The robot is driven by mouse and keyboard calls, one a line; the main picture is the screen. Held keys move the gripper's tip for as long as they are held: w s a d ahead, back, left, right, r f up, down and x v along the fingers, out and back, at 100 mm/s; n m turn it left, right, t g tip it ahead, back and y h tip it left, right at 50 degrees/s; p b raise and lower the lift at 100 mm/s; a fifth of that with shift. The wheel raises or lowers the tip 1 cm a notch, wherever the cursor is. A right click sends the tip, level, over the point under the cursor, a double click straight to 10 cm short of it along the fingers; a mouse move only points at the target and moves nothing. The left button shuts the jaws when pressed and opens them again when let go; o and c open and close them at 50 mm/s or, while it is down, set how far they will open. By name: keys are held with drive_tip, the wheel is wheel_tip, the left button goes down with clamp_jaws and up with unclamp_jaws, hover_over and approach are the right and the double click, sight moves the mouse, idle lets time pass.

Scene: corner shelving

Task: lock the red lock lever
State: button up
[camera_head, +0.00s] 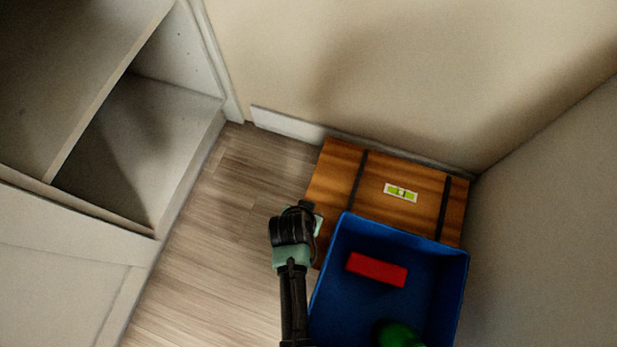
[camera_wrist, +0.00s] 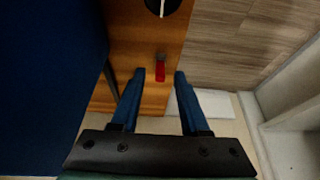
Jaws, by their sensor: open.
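The red lock lever (camera_wrist: 160,72) shows in the wrist view as a small red bar with a dark upper end, on the front face of the wooden chest (camera_wrist: 138,48). It appears between the two blue fingertips of my gripper (camera_wrist: 160,75), which is open and empty. I cannot tell how far the fingers are from the lever or whether they touch it. In the head view my gripper (camera_head: 306,212) is at the left side of the chest (camera_head: 341,160), and the lever is hidden there.
A blue bin (camera_head: 455,290) with a red block (camera_head: 377,269) and a green object (camera_head: 398,334) stands by the chest, right of my arm. A dark round part (camera_wrist: 158,4) is at the wrist view's top. White shelving (camera_head: 180,180) stands left, with clear floor (camera_head: 225,215) between.

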drive_tip(key=shift+w+f, duration=0.2)
drive_tip(key=shift+f, duration=0.25)
clamp_jaws()
